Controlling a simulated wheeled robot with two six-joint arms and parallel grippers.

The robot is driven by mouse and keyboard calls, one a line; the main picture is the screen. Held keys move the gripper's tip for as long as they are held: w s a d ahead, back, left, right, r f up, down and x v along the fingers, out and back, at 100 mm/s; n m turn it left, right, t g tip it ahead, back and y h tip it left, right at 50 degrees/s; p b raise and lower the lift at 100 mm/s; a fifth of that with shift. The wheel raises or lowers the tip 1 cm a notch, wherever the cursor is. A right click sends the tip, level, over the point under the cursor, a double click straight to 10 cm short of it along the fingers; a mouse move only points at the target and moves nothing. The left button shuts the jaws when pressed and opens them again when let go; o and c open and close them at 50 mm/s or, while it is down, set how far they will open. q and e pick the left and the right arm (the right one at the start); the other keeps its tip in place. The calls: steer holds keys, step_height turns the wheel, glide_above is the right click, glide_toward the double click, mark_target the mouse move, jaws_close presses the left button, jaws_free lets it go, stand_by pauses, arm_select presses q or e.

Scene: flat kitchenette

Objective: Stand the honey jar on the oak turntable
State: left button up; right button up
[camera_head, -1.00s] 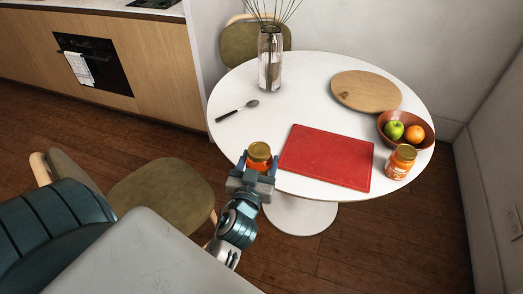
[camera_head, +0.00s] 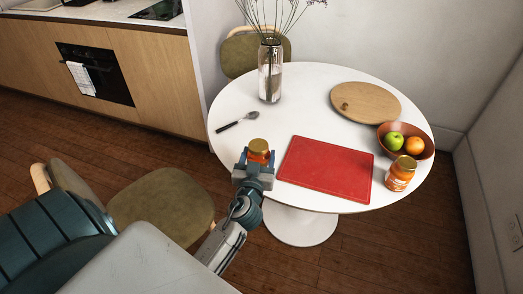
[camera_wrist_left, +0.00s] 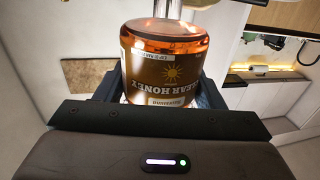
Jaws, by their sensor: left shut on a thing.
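The honey jar (camera_head: 259,147), amber with a gold lid, is between the fingers of my left gripper (camera_head: 256,162) at the near left edge of the white table. The left wrist view shows the jar (camera_wrist_left: 166,65) close up, its "CLEAR HONEY" label upside down in the picture. The gripper is shut on it. I cannot tell whether the jar's base touches the table. The oak turntable (camera_head: 372,99), a round wooden disc, lies at the back right of the table with nothing on it. My right gripper is not in view.
A red cutting board (camera_head: 326,168) lies between jar and turntable. A second jar with an orange label (camera_head: 401,175) stands at the right, near a fruit bowl (camera_head: 421,154). A glass vase (camera_head: 270,76) with stems stands at the back left, and a spoon (camera_head: 238,121) lies left.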

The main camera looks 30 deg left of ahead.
arm_select(q)
steer(key=shift+w+a+f, duration=0.2)
steer(key=shift+w+f, duration=0.05)
steer(key=shift+w, duration=0.25)
steer(key=shift+w+a+f, duration=0.2)
steer(key=shift+w, duration=0.3)
steer(key=shift+w+a+f, duration=0.1)
steer(key=shift+w, duration=0.05)
steer(key=shift+w+a+f, duration=0.3)
steer(key=shift+w+f, duration=0.2)
steer(key=shift+w, duration=0.1)
steer(key=shift+w+a+f, duration=0.25)
steer(key=shift+w+f, duration=0.2)
steer(key=shift+w, duration=0.15)
steer(key=shift+w+a+f, duration=0.1)
steer(key=shift+w, duration=0.15)
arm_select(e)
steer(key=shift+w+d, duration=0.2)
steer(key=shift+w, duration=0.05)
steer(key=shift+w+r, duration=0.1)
